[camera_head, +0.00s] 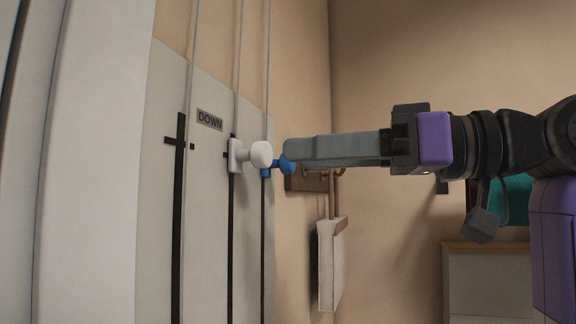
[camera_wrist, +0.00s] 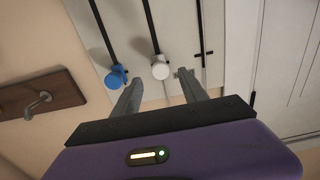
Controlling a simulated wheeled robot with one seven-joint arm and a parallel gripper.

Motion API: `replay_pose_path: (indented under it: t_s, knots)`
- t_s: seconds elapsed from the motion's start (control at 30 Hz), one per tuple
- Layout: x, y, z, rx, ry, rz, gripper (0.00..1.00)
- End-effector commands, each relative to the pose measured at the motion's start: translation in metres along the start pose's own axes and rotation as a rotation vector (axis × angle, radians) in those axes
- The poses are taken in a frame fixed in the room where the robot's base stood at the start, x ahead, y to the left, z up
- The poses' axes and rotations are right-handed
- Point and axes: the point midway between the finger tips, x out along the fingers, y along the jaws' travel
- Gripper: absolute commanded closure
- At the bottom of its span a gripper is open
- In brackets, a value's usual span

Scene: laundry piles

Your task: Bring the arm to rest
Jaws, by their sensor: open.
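My gripper (camera_wrist: 163,92) reaches from the right toward a pale wall panel in the head view, where its grey fingers (camera_head: 335,150) overlap each other side-on. In the wrist view the two fingers stand apart, with nothing between them. A white knob (camera_head: 262,154) on the panel shows just past the fingertips; it also shows in the wrist view (camera_wrist: 160,69). A blue knob (camera_head: 287,165) is partly hidden behind the white knob and the fingertips. In the wrist view the blue knob (camera_wrist: 117,76) lies left of the white one, near the left fingertip; contact cannot be told.
The panel (camera_head: 205,240) has dark vertical slots, cords and a label "DOWN" (camera_head: 209,120). A wooden hook board (camera_wrist: 40,96) is on the wall beside it. A pale item (camera_head: 332,262) hangs behind my gripper. A framed cabinet (camera_head: 490,285) stands lower right.

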Motion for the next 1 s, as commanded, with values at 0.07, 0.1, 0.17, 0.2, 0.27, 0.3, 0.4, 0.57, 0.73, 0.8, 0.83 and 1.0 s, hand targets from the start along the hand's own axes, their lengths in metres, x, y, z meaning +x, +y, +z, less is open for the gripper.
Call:
replay_pose_path:
  t_s: [0.07, 0.1, 0.17, 0.2, 0.27, 0.3, 0.4, 0.57, 0.73, 0.8, 0.83, 1.0]
  knots:
    - [-0.005, 0.000, 0.000, -0.001, 0.000, 0.000, 0.49]
    - [-0.006, -0.001, 0.000, -0.001, 0.000, 0.000, 0.49]
    - [-0.007, -0.001, 0.000, 0.000, -0.001, -0.001, 0.49]
    - [-0.007, -0.001, 0.000, 0.000, -0.001, -0.001, 0.49]
    - [-0.007, -0.001, 0.000, 0.000, -0.001, -0.001, 0.49]
    - [-0.007, -0.001, 0.000, 0.000, -0.001, -0.001, 0.49]
    - [-0.007, -0.001, 0.000, 0.000, -0.001, -0.001, 0.49]
    - [-0.007, 0.000, 0.000, 0.000, -0.001, -0.001, 0.49]
    - [-0.007, 0.002, -0.011, 0.002, 0.045, 0.008, 0.49]
    - [-0.009, 0.007, -0.024, -0.002, 0.096, 0.036, 0.49]
    - [-0.010, 0.009, -0.031, -0.007, 0.125, 0.051, 0.49]
    - [-0.023, 0.032, -0.060, -0.029, 0.306, 0.174, 0.49]
